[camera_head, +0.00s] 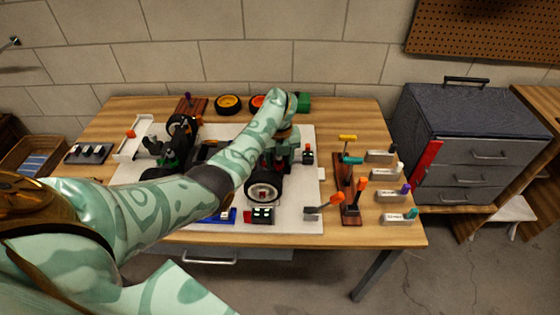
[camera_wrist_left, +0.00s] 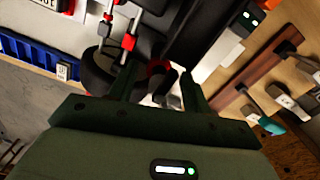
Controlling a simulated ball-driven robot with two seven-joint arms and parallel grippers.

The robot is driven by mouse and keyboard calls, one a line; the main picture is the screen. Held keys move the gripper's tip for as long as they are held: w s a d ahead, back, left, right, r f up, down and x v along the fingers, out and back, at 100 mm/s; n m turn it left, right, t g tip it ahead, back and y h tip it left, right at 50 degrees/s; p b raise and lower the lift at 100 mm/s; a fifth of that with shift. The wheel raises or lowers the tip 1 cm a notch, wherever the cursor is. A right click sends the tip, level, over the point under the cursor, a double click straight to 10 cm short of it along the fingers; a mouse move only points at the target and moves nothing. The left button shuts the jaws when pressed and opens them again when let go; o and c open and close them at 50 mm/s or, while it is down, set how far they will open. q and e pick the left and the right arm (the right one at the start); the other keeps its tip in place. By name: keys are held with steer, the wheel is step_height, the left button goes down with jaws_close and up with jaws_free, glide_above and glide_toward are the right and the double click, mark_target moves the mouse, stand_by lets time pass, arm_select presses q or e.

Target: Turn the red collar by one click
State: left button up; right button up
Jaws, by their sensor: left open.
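The racecar lies on a white mat (camera_head: 300,215) on the wooden table, its black wheel (camera_head: 263,187) near the front. My left arm reaches over the car, and my left gripper (camera_head: 281,160) is over its right part; the fingertips are hard to make out there. In the left wrist view my left gripper (camera_wrist_left: 160,76) is open. A red round part (camera_wrist_left: 157,68) shows between and beyond its fingers, partly hidden. Silver rods with red bands (camera_wrist_left: 129,42) stand just left of it. I cannot tell for certain which red part is the collar, or whether a finger touches it. My right gripper is not seen.
A wooden tool rack (camera_head: 347,200) with coloured handles stands right of the mat. A blue tray (camera_head: 217,217) is at the front. A grey drawer cabinet (camera_head: 470,140) stands at the right.

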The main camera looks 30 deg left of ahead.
arm_select(q)
steer(key=shift+s, duration=0.1)
steer(key=shift+c, duration=0.3)
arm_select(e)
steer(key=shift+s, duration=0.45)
arm_select(q)
steer(key=c, duration=0.9)
steer(key=shift+c, duration=0.2)
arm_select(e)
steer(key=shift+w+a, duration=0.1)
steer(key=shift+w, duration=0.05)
arm_select(q)
steer(key=shift+r+m+p, duration=0.15)
steer(key=shift+m+p, duration=0.3)
steer(key=shift+m, duration=0.65)
steer(key=m, duration=0.2)
steer(key=shift+a+m, duration=0.1)
steer(key=shift+m, duration=0.2)
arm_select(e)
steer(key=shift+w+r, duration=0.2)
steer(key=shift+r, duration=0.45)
arm_select(q)
steer(key=o, duration=1)
